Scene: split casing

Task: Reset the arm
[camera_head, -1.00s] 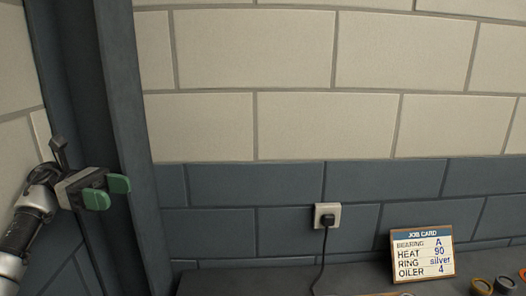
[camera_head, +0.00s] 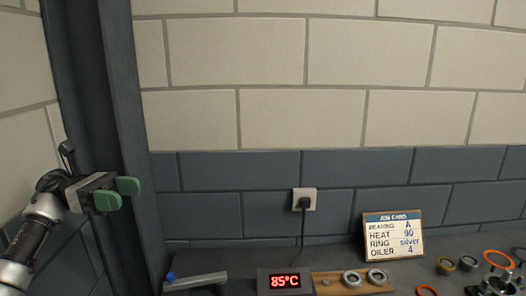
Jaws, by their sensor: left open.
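My left gripper (camera_head: 119,193) shows at the left edge, with green fingertips. It is open and empty, raised in front of the dark column and apart from the bench. My right gripper is not in view.
The dark bench (camera_head: 235,260) runs along the wall below. On it are a red display (camera_head: 286,282) reading 85°C, a wooden board (camera_head: 327,285) with two metal rings, a job card (camera_head: 393,236), and loose rings with a metal part (camera_head: 494,284) at right. A plug sits in the wall socket (camera_head: 304,199).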

